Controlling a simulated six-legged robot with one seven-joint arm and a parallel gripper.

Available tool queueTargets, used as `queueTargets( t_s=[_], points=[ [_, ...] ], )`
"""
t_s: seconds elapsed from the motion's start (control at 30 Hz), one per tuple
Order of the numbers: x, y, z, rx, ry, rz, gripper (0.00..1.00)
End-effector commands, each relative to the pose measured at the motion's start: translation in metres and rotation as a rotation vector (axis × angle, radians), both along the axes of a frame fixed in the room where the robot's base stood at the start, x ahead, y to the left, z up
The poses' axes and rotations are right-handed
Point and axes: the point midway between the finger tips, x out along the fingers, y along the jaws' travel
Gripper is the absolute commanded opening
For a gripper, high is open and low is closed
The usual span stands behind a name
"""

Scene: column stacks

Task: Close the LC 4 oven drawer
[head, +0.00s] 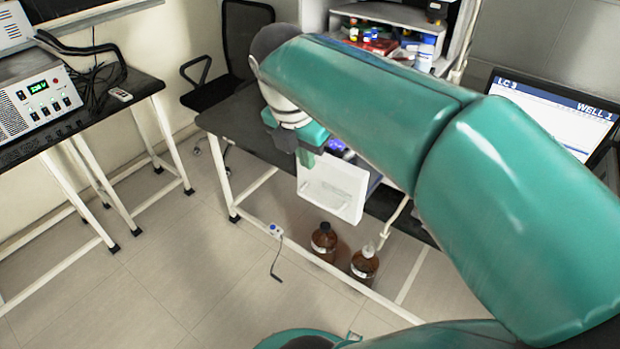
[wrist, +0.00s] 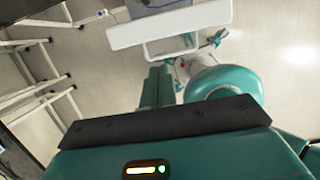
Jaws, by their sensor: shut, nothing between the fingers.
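The oven drawer is open, with its white front panel (head: 332,187) standing out at the edge of the dark bench. Its white front also shows in the wrist view (wrist: 170,27), with a loop handle (wrist: 170,50) on it. No LC 4 label is readable on it. My gripper (head: 306,157) is shut and empty, close to the upper left of the drawer front. In the wrist view my gripper (wrist: 160,72) points toward the handle side of the panel. I cannot tell whether it touches. My arm hides much of the bench and the oven body.
Two brown bottles (head: 323,241) (head: 364,262) stand on the floor below the drawer. A monitor (head: 560,115) reading LC-3 and WELL 1 is at the right. A black chair (head: 222,70) stands behind the bench (head: 235,115). The floor at the left centre is mostly clear.

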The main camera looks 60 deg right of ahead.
Motion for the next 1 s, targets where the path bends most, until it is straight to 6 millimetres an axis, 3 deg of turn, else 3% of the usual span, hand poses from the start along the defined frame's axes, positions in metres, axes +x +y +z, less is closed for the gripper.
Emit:
queueTargets(
  t_s=[0.6,1.0],
  points=[
    [-0.004,-0.018,-0.089,0.0,0.002,0.003,0.0],
    [-0.004,-0.019,-0.095,0.0,-0.001,0.002,0.0]
  ],
)
